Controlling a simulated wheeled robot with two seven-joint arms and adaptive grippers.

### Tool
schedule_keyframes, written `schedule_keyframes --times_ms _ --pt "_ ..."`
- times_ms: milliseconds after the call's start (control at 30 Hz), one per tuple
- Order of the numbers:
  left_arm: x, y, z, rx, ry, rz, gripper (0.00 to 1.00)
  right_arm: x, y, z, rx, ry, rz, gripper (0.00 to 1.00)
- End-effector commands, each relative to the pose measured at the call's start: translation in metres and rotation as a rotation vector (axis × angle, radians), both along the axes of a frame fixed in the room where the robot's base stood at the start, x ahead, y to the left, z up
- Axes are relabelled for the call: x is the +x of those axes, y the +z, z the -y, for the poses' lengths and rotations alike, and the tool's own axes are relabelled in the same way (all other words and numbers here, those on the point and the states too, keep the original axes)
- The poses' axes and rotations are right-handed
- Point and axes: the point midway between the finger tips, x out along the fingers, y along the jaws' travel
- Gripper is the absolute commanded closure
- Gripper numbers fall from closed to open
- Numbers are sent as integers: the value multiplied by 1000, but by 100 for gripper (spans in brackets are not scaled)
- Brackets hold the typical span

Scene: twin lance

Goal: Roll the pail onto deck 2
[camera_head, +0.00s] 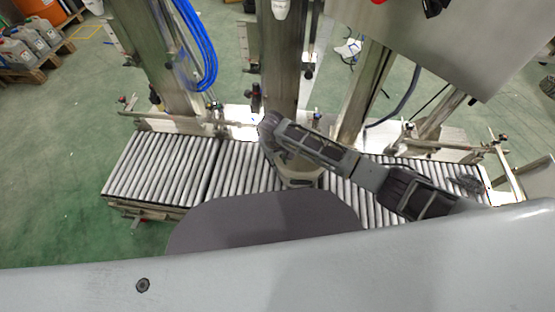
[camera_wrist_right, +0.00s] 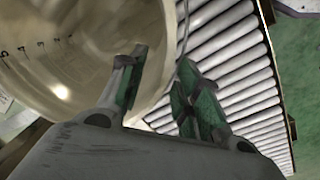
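The pail (camera_wrist_right: 75,65) is a translucent beige vessel with dark graduation marks. It fills the upper left of the right wrist view, close to my right gripper (camera_wrist_right: 165,75). That gripper's two green-grey fingers stand apart with a visible gap. The left finger overlaps the pail in the picture and the right finger is over the rollers; I cannot tell whether either touches it. I cannot make out the pail for sure there. My left gripper is not in view.
The roller conveyor (camera_head: 160,165) runs left to right in sections; its left part looks bare. Steel columns (camera_head: 280,70) and a large metal panel (camera_head: 450,40) stand behind it. Blue hoses (camera_head: 205,50) hang at left. Jugs (camera_head: 25,45) sit on pallets at far left.

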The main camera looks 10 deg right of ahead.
Motion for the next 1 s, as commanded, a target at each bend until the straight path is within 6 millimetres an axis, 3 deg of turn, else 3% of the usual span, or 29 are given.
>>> schedule_keyframes --times_ms 267,800,1000 --pt "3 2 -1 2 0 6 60 0 18 -2 2 0 1 67" --pt "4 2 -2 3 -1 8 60 -2 94 -9 2 0 3 67" --pt "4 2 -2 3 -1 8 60 -3 113 -10 0 0 2 67"
